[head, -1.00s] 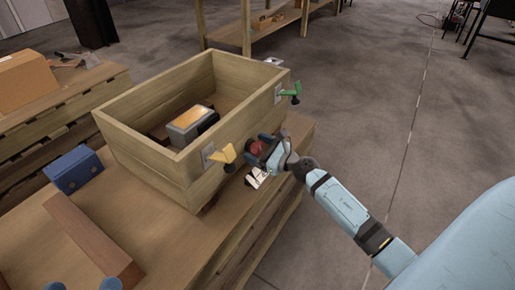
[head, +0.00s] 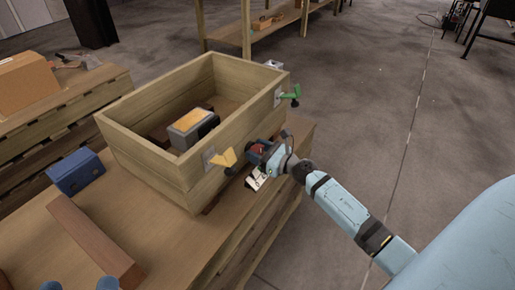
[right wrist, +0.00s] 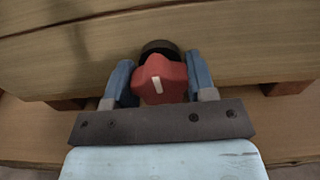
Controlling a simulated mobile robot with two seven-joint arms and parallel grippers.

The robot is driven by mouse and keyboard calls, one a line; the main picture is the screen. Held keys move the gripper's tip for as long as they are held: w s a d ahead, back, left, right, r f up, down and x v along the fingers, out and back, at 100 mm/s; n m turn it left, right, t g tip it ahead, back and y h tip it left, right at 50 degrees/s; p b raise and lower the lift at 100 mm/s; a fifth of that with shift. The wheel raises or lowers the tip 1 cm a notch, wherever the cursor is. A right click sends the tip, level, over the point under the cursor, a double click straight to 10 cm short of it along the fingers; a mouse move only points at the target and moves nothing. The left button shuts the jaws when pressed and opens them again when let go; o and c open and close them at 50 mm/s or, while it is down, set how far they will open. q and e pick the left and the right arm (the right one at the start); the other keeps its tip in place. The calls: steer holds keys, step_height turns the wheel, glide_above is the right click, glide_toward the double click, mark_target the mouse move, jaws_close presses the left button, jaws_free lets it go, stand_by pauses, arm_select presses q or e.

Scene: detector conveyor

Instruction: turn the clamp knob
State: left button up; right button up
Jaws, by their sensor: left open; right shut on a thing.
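The red clamp knob (right wrist: 160,80) has a white mark on its face and a dark round base behind it. It sits on the outer side of the wooden crate (head: 143,153), close to the yellow clamp (head: 225,158). My right gripper (head: 257,156) is shut on the knob, and in the right wrist view its blue fingers (right wrist: 160,84) stand on either side of it. The white mark is nearly upright there. Two blue tips at the bottom edge of the head view appear to be my left gripper (head: 93,285), open and away from the crate.
A grey box with a yellow top (head: 192,125) lies inside the crate. A green clamp (head: 291,94) is at the crate's far corner. A blue block (head: 75,171) and a brown bar (head: 92,240) lie on the table left of the crate.

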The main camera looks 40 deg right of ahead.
steer(key=m+p, duration=0.1)
steer(key=m, duration=0.1)
steer(key=shift+r+m+p, duration=0.2)
steer(key=shift+m+p, duration=0.15)
steer(key=shift+m, duration=0.05)
steer(key=m+p, duration=0.3)
steer(key=m, duration=0.2)
steer(key=shift+w+d, duration=0.1)
steer(key=m+p, duration=0.3)
steer(key=m, duration=0.2)
steer(key=shift+f+m+p, duration=0.1)
steer(key=shift+m+p, duration=0.2)
steer(key=shift+m, duration=0.2)
arm_select(q)
steer(key=s+a+f+g+y, duration=0.2)
steer(key=a+f+g+y, duration=0.2)
steer(key=f, duration=0.5)
steer(key=shift+s+a+f+n+g+y, duration=0.2)
steer(key=shift+a+f+n+g+y, duration=0.15)
steer(key=shift+a+g, duration=0.35)
arm_select(e)
steer(key=shift+f+m, duration=0.1)
steer(key=shift+m, duration=0.3)
steer(key=o, duration=0.9)
